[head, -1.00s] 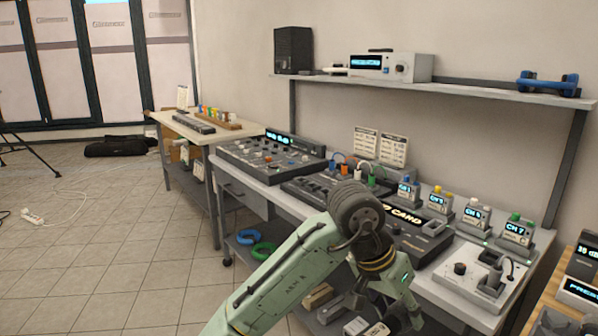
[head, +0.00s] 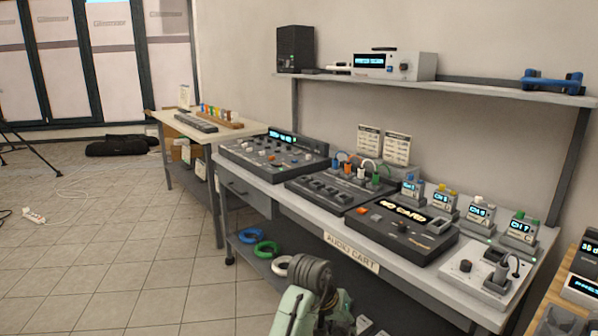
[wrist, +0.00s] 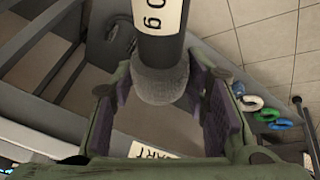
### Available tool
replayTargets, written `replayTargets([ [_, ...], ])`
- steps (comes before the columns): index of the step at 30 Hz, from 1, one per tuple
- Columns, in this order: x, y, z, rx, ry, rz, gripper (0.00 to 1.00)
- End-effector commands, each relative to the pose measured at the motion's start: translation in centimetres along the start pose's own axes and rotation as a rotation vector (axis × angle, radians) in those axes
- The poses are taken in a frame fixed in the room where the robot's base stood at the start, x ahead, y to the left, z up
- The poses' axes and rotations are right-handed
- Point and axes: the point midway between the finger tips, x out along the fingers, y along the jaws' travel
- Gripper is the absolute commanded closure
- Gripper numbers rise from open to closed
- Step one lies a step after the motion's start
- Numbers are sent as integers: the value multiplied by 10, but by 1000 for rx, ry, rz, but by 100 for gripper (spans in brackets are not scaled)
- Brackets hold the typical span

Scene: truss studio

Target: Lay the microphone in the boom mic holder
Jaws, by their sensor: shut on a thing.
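In the wrist view my gripper (wrist: 163,98), with green fingers and purple pads, is shut on the microphone (wrist: 160,50). The microphone has a dark body, a white label and a rounded grey head. Its head lies between the pads and its body runs out of the top of the picture. In the head view my gripper and the microphone are out of sight; only part of my arm shows at the bottom. A blue cradle-like piece (head: 551,82) with raised ends sits on the upper shelf at the right. It looks like the boom mic holder, but I cannot be sure.
The audio cart (head: 350,255) carries mixers and several small channel units. The upper shelf (head: 470,90) also holds a black speaker (head: 294,49) and a white device (head: 394,65). Coiled cables (head: 265,249) lie on the cart's lower shelf. The tiled floor at left is mostly clear.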

Motion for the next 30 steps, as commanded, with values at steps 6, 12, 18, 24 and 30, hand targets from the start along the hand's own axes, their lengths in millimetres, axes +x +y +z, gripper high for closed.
replayTargets([
  [6, 70, -49, 55, -131, 26, -46, 100],
  [12, 125, -83, 120, -213, 47, -82, 100],
  [18, 167, -102, 187, -258, 60, -103, 100],
  [24, 188, -110, 228, -271, 68, -112, 100],
  [30, 192, -111, 238, -270, 72, -114, 100],
])
